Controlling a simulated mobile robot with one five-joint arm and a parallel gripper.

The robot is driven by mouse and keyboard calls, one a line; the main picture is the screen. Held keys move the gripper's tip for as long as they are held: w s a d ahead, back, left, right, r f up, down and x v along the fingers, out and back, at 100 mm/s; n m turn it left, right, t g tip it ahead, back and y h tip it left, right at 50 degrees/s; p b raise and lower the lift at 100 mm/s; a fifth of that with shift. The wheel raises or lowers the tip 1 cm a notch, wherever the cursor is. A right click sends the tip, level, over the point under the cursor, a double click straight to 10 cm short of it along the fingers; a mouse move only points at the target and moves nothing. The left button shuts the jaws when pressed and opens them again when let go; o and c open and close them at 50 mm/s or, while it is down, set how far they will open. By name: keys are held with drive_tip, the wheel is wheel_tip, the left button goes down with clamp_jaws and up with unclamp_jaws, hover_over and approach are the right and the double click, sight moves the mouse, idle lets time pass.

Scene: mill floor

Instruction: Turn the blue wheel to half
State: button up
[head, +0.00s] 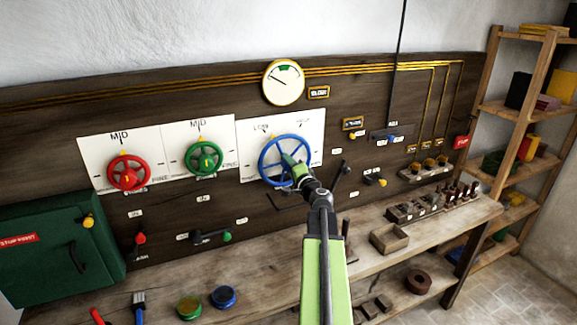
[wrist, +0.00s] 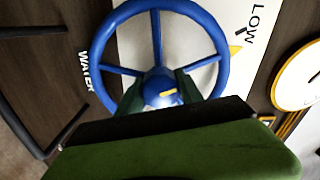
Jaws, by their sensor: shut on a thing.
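The blue wheel (head: 263,160) is mounted on a white plate on the dark wall panel. My gripper (head: 291,163) is at its middle, with the green arm coming up from below right. In the wrist view the blue wheel (wrist: 222,48) fills the upper middle, and my gripper's dark green fingers (wrist: 161,88) are shut on its hub, one on each side. The hub bears a short yellow mark. A yellow pointer (wrist: 235,49) lies on the plate near the word LOW. In the head view the plate's labels are small and hard to read.
A red wheel (head: 115,184) and a green wheel (head: 192,162) stand to the left on white plates. A round gauge (head: 283,82) is above the blue wheel. A black lever (head: 341,178) sits close right of my gripper. A workbench (head: 262,268) runs below.

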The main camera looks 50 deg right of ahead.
drive_tip(key=m, duration=0.5)
drive_tip(key=shift+m, duration=0.3)
drive_tip(key=m, duration=0.4)
drive_tip(key=shift+m, duration=0.4)
drive_tip(key=o, duration=1.3)
drive_tip(key=shift+o, duration=0.2)
drive_tip(key=shift+s+a, duration=0.1)
